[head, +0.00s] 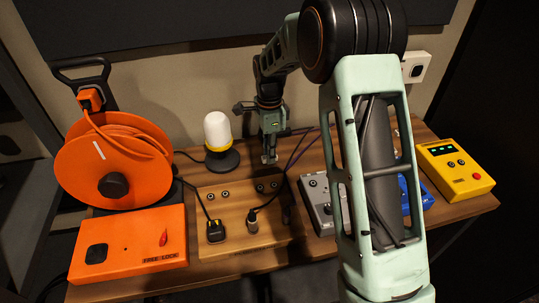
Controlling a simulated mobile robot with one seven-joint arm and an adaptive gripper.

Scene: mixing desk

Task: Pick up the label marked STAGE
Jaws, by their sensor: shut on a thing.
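My gripper (268,159) points down over the back of the wooden board (270,239), right of the white lamp. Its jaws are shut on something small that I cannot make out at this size. I cannot read the word STAGE anywhere, so I cannot tell where that label is. A dark purple cable (291,164) runs close beside the gripper on its right, down to a plug (252,223) on the board. My forearm hides part of the table to the right.
An orange cable reel (78,165) and an orange box marked FREE LOCK (128,249) stand at left. A white lamp (217,130) stands left of my gripper. A black plug (215,231) sits on the board. A grey pedal (318,197), blue box (425,193) and yellow box (455,169) are right.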

